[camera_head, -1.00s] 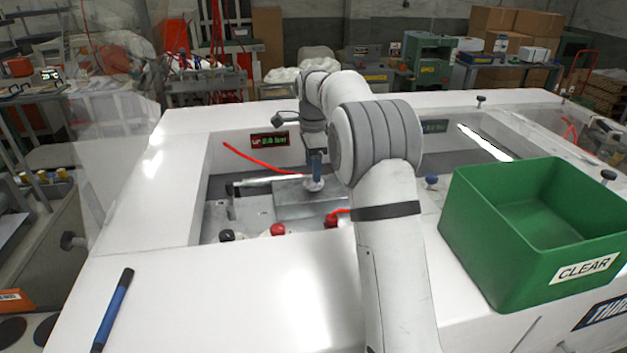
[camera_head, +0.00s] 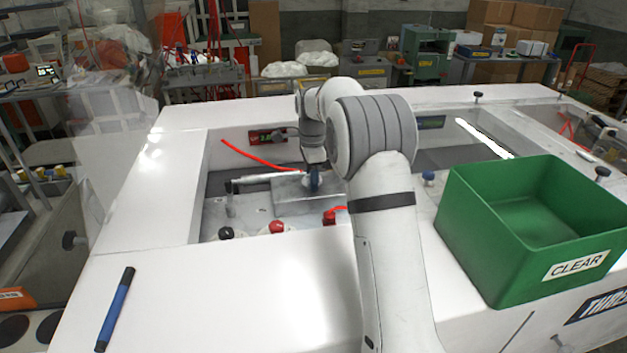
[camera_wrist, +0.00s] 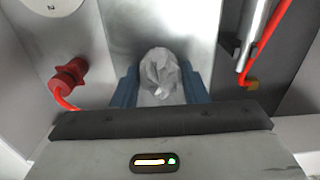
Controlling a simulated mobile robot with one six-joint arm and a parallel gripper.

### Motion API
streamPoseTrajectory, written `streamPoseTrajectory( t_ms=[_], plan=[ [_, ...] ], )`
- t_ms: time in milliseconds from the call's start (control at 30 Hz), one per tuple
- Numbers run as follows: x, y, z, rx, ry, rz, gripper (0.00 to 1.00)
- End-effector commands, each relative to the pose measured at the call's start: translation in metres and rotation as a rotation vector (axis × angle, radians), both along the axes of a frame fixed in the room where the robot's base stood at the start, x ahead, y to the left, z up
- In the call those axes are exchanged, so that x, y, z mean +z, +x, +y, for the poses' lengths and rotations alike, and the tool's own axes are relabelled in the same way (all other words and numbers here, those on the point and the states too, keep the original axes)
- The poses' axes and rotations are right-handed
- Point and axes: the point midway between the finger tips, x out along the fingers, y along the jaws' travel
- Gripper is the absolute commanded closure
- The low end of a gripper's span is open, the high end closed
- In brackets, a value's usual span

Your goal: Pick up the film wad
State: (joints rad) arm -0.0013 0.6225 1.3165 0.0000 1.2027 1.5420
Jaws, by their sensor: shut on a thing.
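The film wad (camera_wrist: 161,75) is a crumpled, pale grey-white lump in the wrist view. It sits between the two blue fingers of my gripper (camera_wrist: 161,88), which is shut on it. In the head view my gripper (camera_head: 314,181) points down into the recessed bay of the white machine, over a grey metal block (camera_head: 290,197). The wad is mostly hidden there behind the fingers and arm. I cannot tell whether it touches the metal beneath.
A green bin marked CLEAR (camera_head: 480,225) stands at the right on the white machine top (camera_head: 240,285). A red hose (camera_head: 250,155) and a metal cylinder (camera_wrist: 252,35) are close to my gripper. A blue-black tool (camera_head: 115,310) lies front left.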

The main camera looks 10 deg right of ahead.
Motion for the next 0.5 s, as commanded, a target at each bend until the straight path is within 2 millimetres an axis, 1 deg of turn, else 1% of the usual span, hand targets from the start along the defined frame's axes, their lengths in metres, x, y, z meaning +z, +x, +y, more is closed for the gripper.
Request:
streamPoseTrajectory(
  t_ms=[33,167,367,467,500],
  plan=[
    [0.000,0.000,0.000,0.000,0.000,0.000,0.72],
    [0.000,0.000,0.000,0.001,0.000,0.000,0.82],
    [0.001,0.000,0.001,0.001,0.000,-0.001,0.82],
    [0.007,0.001,0.001,0.001,0.000,-0.003,0.82],
    [0.012,0.001,0.001,0.001,0.000,-0.005,0.82]
  ],
)
